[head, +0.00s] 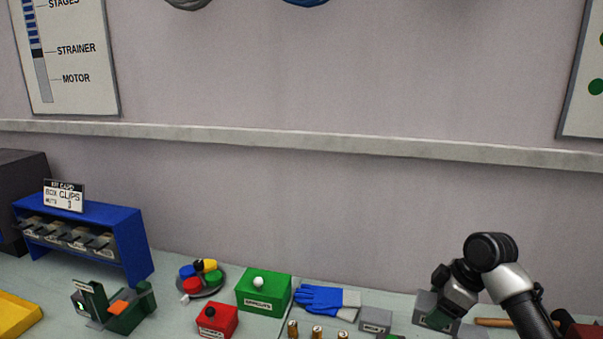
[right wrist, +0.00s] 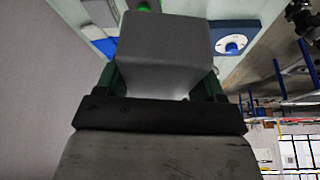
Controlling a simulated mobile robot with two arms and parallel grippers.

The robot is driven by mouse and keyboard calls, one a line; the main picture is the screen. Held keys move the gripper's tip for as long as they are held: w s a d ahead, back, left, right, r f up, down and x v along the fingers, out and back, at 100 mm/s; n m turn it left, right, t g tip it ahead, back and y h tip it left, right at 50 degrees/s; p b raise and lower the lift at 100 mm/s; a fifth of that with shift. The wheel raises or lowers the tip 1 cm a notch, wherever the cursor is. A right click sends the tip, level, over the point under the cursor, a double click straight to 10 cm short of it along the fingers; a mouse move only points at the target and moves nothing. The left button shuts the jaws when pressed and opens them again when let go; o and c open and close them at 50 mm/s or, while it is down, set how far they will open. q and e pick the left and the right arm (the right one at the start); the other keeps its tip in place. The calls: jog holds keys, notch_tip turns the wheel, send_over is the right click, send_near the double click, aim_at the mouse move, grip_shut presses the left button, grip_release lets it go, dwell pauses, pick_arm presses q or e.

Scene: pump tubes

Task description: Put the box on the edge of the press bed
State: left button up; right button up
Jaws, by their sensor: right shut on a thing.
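A plain grey box (right wrist: 165,50) fills the middle of the right wrist view. It sits between the two green fingers of my right gripper (right wrist: 165,85), which is shut on it. In the head view my right gripper (head: 440,316) is low at the right, and part of the grey box (head: 424,301) shows behind it. A green press-like fixture (head: 128,312) with an orange block stands at the lower left, far from my right gripper. I cannot tell for sure that it holds the press bed. My left gripper is not in view.
A blue bin rack (head: 128,232) stands at the left. A red box (head: 216,320), a green box (head: 263,290), a tray of coloured caps (head: 214,288), blue gloves (head: 318,298) and a small grey labelled box (head: 375,320) crowd the bench between.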

jog(key=s+a+f+m+t+h+b, duration=0.2)
jog(key=s+a+f+m+h+b, duration=0.2)
jog(key=s+a+f+m+b, duration=0.5)
jog(key=s+f+m+b, duration=0.1)
jog(key=s+f+m, duration=0.2)
jog(key=f, duration=0.1)
jog(key=shift+s+m+t+b, duration=0.3)
jog(key=shift+s+b, duration=0.05)
jog(key=shift+s, duration=0.05)
